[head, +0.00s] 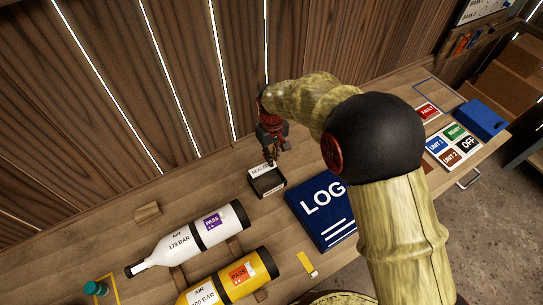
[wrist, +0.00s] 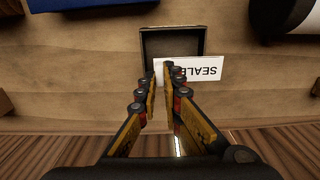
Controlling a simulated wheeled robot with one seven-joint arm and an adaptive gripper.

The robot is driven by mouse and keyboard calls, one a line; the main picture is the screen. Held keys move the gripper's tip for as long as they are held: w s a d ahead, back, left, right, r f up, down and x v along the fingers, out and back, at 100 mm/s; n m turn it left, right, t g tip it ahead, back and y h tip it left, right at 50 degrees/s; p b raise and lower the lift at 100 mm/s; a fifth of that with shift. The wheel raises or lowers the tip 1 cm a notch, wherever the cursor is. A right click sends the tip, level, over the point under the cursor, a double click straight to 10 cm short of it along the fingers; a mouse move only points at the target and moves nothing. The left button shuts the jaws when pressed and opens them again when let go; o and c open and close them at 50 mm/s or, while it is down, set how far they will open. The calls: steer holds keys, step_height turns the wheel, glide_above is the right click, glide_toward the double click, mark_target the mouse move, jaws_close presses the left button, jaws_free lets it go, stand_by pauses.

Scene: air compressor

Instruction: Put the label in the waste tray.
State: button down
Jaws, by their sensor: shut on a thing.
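The label (wrist: 208,70) is a white card with dark print reading "SEALE…", part of it hidden by the fingers. My gripper (wrist: 163,76) is shut on its end and holds it flat over the near edge of a small dark open tray (wrist: 172,30), apparently the waste tray. In the head view my gripper (head: 270,160) points down at the far side of the tray (head: 269,187), with the label (head: 261,170) at its tips. The tray's visible inside looks empty. I cannot tell whether the label touches the rim.
A blue LOG book (head: 320,212) lies right of the tray. A white bottle (head: 185,243) and a yellow bottle (head: 230,284) lie at the front left. A wooden block (head: 147,211) stands near the slatted wall (head: 130,90).

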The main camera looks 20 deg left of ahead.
steer(key=shift+f+b, duration=2)
steer(key=shift+f, duration=3.05)
steer(key=c, duration=1.9)
jaws_free()
steer(key=shift+o, duration=0.4)
steer(key=shift+r, duration=0.1)
step_height(320, 180, up, 12)
steer(key=shift+f, duration=0.1)
